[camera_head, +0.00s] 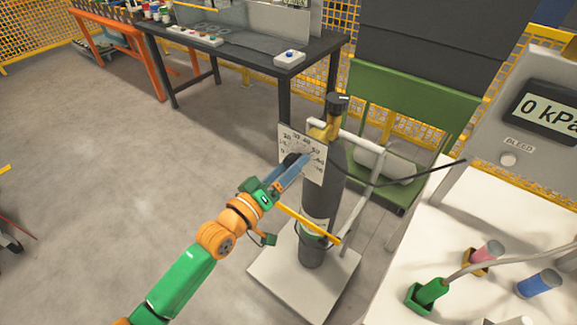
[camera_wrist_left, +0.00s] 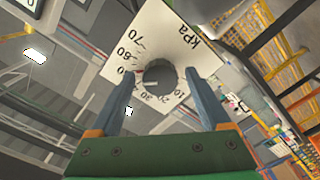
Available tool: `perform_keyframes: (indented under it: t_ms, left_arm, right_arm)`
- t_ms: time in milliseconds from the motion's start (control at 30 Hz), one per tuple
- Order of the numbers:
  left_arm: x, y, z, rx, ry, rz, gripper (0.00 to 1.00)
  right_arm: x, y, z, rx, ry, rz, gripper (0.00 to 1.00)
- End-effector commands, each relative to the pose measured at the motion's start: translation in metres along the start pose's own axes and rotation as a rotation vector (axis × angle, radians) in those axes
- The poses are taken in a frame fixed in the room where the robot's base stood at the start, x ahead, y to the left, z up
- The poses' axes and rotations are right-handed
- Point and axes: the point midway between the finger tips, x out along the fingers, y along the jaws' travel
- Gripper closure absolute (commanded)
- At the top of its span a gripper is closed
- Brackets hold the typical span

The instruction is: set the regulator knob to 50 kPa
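The regulator knob (camera_wrist_left: 160,74) is a dark round knob at the centre of a white dial plate (camera_wrist_left: 165,35) marked in kPa. In the head view the plate (camera_head: 316,170) stands at the gas cylinder (camera_head: 324,190), and the knob (camera_head: 291,160) is partly hidden by my fingers. My left gripper (camera_head: 297,168) is at the dial. In the left wrist view its blue fingers (camera_wrist_left: 160,72) are spread either side of the knob, with a gap showing on each side. The pressure display (camera_head: 547,112) reads 0 kPa. I cannot surely read the knob's pointer. My right gripper is not in view.
The cylinder stands on a pale pallet (camera_head: 275,284) with a white pipe frame (camera_head: 375,160). A black hose (camera_head: 420,175) runs right. A white table (camera_head: 400,265) with coloured fittings is at the right. A dark workbench (camera_head: 235,45) is behind.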

Motion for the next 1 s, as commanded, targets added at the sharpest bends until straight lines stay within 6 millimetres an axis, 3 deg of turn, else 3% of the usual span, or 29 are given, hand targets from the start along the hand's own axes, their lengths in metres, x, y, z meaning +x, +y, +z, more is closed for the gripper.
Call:
perform_keyframes:
  t_ms: [167,400,500,933,1000]
  left_arm:
    - [-0.006,-0.001,0.001,0.000,-0.001,-0.002,0.19]
    - [-0.056,-0.002,0.002,0.001,-0.003,-0.003,0.19]
    - [-0.067,-0.002,0.001,0.001,-0.001,-0.002,0.19]
    - [-0.071,0.000,0.000,0.000,-0.001,-0.001,0.19]
    - [-0.071,-0.009,0.003,0.007,-0.004,-0.022,0.19]
  right_arm:
    - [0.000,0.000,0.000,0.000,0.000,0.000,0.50]
    - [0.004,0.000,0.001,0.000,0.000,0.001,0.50]
    - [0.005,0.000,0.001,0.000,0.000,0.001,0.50]
    - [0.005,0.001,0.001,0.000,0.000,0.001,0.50]
    - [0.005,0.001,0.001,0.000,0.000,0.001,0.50]
